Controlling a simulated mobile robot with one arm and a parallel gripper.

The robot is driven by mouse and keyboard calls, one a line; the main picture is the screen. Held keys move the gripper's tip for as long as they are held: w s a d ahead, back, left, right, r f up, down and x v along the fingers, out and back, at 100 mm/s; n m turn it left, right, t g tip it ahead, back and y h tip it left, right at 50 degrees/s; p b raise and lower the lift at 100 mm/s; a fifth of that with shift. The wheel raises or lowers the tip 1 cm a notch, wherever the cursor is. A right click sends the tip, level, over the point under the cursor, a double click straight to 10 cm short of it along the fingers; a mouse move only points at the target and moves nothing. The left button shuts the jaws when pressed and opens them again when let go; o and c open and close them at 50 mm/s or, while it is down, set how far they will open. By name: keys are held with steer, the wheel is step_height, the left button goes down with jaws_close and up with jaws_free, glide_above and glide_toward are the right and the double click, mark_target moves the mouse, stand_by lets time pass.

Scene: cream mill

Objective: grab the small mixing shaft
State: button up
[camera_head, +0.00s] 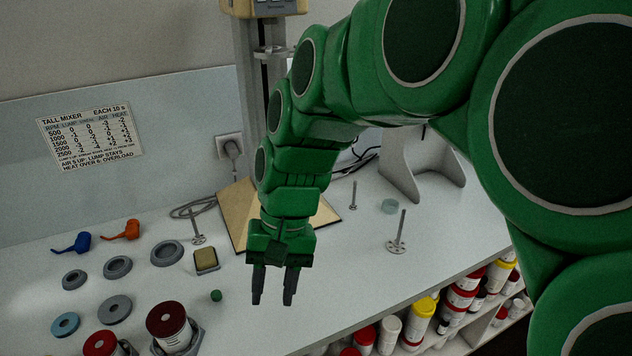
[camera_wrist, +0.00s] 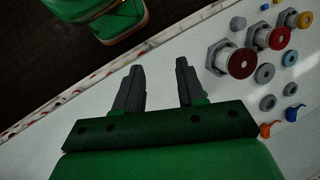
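Three upright metal mixing shafts stand on the counter in the head view. The one at the back (camera_head: 354,193), right of the mixer base, looks smallest, with a small foot. A larger shaft (camera_head: 400,232) with a wide holed disc stands to its right and nearer. Another (camera_head: 196,230) stands to the left, beside the mixer base. My gripper (camera_head: 273,300) points down over the front middle of the counter, left of and nearer than the smallest shaft. Its fingers are apart with nothing between them, as the wrist view (camera_wrist: 158,75) also shows. No shaft shows in the wrist view.
A tall mixer on a wooden base (camera_head: 236,205) stands behind my gripper. A grey stand (camera_head: 402,175) and a small glass dish (camera_head: 389,206) are near the back shaft. Rings (camera_head: 117,267), red-lidded jars (camera_head: 168,325) and a green cap (camera_head: 216,296) lie left. Bottles fill the shelf below the front edge.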

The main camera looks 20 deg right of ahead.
steer(key=w+d+r+m+t+y, duration=0.1)
steer(key=w+m+y, duration=0.15)
steer(key=w, duration=0.55)
steer(key=w+d+r+m+y, duration=0.1)
steer(key=w+d+m+y, duration=0.15)
steer(key=w, duration=0.55)
steer(key=m+t+y, duration=0.3)
steer(key=m+t, duration=0.6)
steer(key=m, duration=0.8)
glide_above(354, 194)
steer(key=s+d, duration=0.3)
steer(key=d, duration=0.1)
step_height(354, 194, down, 13)
steer(key=shift+w+d+x, duration=0.1)
steer(key=shift+x, duration=1.7)
steer(key=shift+w+d+x, duration=0.1)
steer(key=shift+x, duration=1.7)
steer(key=shift+f, duration=0.15)
jaws_close()
